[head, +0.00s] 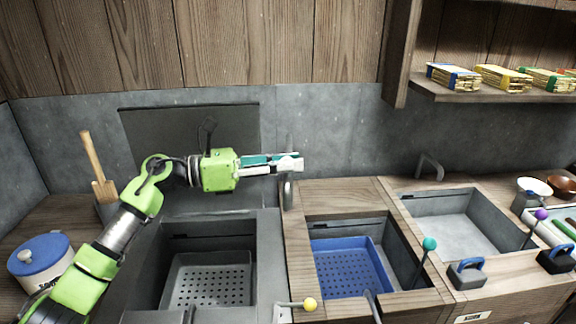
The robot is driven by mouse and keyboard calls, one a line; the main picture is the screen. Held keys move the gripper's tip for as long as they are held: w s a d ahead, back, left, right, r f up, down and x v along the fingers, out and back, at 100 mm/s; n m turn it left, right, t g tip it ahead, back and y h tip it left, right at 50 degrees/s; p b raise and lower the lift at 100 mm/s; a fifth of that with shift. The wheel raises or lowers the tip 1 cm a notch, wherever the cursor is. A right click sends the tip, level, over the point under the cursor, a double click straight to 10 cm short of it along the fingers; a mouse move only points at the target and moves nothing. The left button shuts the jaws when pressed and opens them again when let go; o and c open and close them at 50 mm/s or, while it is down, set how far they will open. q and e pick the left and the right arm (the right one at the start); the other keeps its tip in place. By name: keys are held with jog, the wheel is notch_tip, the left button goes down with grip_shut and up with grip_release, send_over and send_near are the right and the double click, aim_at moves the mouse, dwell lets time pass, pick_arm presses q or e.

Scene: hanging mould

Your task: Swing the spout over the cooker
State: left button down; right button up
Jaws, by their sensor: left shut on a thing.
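My left gripper (293,163) reaches in from the left above the back of the counter, with its fingers pointing right. It is shut on the grey spout (288,192), which shows above and below the fingers. The fingers hide part of the spout. What looks like the cooker (267,262) is the dark grey unit at front left, with a perforated grey basket (210,282) in its well. The spout stands at the back, near the cooker's right edge. My right gripper is not in view.
A blue perforated basket (350,270) sits in the well right of the cooker. Farther right is a sink (455,225) with its own tap (430,165). A blue-lidded pot (40,257) stands at left. Levers with yellow (310,305) and teal (430,243) knobs stick up in front.

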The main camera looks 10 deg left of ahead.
pick_arm(q)
jog(key=shift+d, duration=0.15)
jog(key=c, duration=1.8)
grip_release()
jog(key=v, duration=1.2)
jog(key=shift+w, duration=0.1)
